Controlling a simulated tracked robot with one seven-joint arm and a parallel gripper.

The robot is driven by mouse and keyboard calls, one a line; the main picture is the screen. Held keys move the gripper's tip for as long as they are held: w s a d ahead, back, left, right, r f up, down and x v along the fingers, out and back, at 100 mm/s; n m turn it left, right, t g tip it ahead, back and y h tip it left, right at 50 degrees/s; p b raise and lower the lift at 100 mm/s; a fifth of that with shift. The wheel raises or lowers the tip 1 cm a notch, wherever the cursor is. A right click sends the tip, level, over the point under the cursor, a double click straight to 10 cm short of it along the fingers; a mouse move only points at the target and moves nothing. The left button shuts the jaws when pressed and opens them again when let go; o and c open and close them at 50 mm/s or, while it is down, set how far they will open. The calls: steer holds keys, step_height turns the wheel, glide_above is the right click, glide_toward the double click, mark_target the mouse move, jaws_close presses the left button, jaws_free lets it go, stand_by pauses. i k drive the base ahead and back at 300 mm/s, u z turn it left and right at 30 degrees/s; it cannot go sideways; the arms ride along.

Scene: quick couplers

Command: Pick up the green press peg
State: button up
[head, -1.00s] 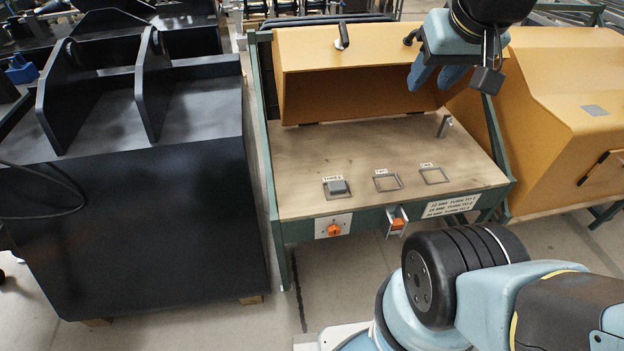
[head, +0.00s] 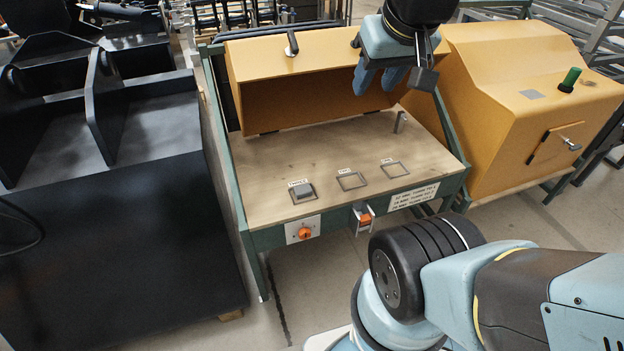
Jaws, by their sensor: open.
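My gripper (head: 378,90) hangs at the top centre, in front of the open yellow lid of the middle bench. Its blue fingers point down and are apart, with nothing visible between them. It is well to the left of the peg and not touching it.
The middle bench (head: 265,210) has a raised yellow hood (head: 285,95), labelled square frames, a grey block (head: 303,190) and an orange knob (head: 305,232). The cabinet front has a latch (head: 572,144). A black machine (head: 110,240) fills the left.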

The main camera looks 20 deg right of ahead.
mark_target(567, 87)
steer(key=k, duration=0.85)
steer(key=u, duration=0.25)
steer(key=i, duration=1)
steer(key=z, duration=2.2)
